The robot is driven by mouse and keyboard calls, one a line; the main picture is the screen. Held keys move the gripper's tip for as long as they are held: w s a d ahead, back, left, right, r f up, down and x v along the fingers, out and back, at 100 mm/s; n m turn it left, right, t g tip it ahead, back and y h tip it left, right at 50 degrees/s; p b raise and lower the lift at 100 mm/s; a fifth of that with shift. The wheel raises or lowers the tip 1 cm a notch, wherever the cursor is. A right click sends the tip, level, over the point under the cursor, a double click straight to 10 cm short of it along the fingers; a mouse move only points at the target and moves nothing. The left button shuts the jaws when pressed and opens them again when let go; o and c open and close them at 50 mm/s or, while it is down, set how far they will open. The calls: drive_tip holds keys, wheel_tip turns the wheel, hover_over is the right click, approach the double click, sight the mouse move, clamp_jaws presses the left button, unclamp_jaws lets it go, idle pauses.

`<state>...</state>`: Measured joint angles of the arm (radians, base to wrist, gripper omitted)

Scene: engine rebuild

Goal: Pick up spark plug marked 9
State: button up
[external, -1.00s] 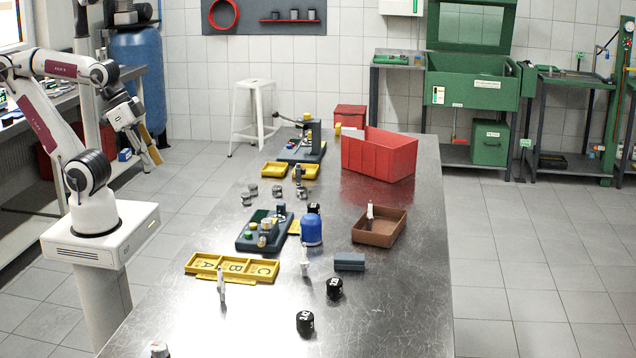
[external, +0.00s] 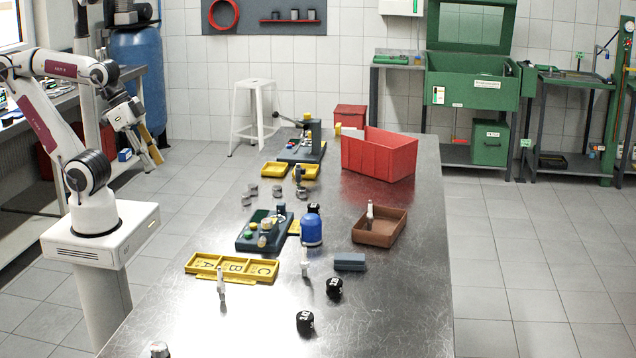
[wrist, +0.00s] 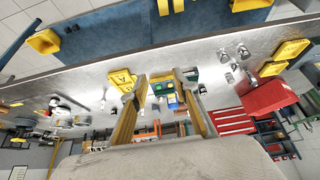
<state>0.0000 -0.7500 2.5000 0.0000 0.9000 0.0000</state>
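Several pale, upright parts that look like spark plugs stand about the metal table. One (external: 221,282) is in front of the yellow A-B-C tray, one (external: 304,263) is right of that tray, and one (external: 370,210) stands in the brown tray. I cannot read a 9 on any of them. My gripper (external: 149,152) is raised off the table's left side, far from these parts. In the wrist view my gripper (wrist: 161,88) has its two yellowish fingers apart, with nothing held between them.
The yellow tray (external: 203,264), blue bottle (external: 312,230), green fixture (external: 249,243), brown tray (external: 382,237) and red bin (external: 378,158) stand on the table (external: 400,310). Black marked cylinders (external: 305,322) lie near the front. The right front of the table is clear.

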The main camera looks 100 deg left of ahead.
drive_tip(key=w+d+r+t+h, duration=0.1)
drive_tip(key=w+d+t+h, duration=0.1)
drive_tip(key=w+d, duration=0.75)
drive_tip(key=w+d+r+t+h, duration=0.15)
drive_tip(key=w+d, duration=0.25)
drive_tip(key=w, duration=1.1)
drive_tip(key=w+d+f+t+y, duration=0.2)
drive_tip(key=w+d+f, duration=0.15)
drive_tip(key=w, duration=0.45)
drive_tip(key=n+t+y, duration=0.2)
drive_tip(key=y, duration=0.1)
approach(303, 247)
drive_tip(key=w, duration=0.2)
drive_tip(key=shift+a+f+y, duration=0.45)
drive_tip(key=shift+f+y, duration=0.1)
drive_tip(key=shift+f, duration=0.35)
drive_tip(key=shift+x, duration=1.05)
drive_tip(key=shift+w+f, duration=0.1)
drive_tip(key=shift+w, duration=0.15)
